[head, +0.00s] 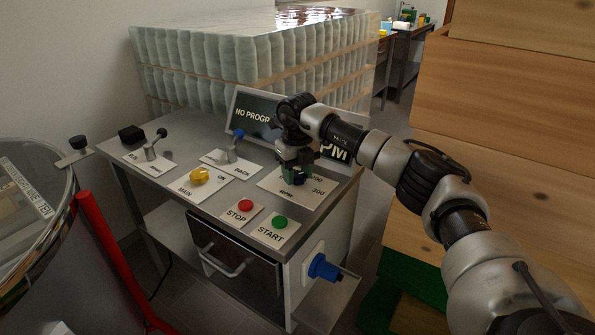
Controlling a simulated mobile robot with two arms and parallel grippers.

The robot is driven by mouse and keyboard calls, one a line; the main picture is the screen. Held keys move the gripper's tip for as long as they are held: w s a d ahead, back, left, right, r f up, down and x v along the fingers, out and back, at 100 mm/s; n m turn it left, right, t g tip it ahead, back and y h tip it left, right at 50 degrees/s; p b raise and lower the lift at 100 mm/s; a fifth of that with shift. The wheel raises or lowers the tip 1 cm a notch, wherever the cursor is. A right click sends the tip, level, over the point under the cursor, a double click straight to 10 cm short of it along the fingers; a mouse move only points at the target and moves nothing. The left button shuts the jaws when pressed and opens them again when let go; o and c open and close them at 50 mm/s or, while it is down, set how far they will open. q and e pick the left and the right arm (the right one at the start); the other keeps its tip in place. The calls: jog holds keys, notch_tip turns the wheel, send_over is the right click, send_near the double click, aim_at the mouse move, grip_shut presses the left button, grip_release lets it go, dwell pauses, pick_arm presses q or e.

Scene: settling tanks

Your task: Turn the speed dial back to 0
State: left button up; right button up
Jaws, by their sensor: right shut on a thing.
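The speed dial's white plate (310,192), with RPM lettering and numbers including 300, lies on the right part of the grey control table (215,212). My right gripper (293,177) points down over this plate and is shut on the speed dial. The dial itself is hidden behind the gripper, so its setting cannot be read. A display screen (256,112) showing "NO PROGR..." and "PM" stands behind, partly covered by my right arm. My left gripper is not in view.
Red STOP (246,205) and green START (280,222) buttons sit in front of the dial plate. A yellow knob (199,175) and a blue-tipped lever (235,146) are to the left. Wrapped bottles (190,62) stand behind. Wooden crates (500,110) stand at right.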

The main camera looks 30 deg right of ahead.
aim_at(297, 174)
jog(key=n+p, duration=0.2)
jog(key=n, duration=0.2)
jog(key=shift+r, duration=0.2)
jog(key=n+p, duration=0.1)
jog(key=n, duration=0.1)
jog(key=shift+n, duration=0.4)
jog(key=n+p, duration=0.1)
jog(key=n, duration=0.2)
jog(key=shift+f+n, duration=0.1)
jog(key=shift+n, duration=0.2)
jog(key=n, duration=0.6)
jog(key=shift+p, duration=0.3)
jog(key=n, duration=0.6)
jog(key=shift+n, duration=0.4)
jog(key=o, duration=0.9)
notch_tip(297, 174, up, 11)
jog(key=shift+f, duration=0.15)
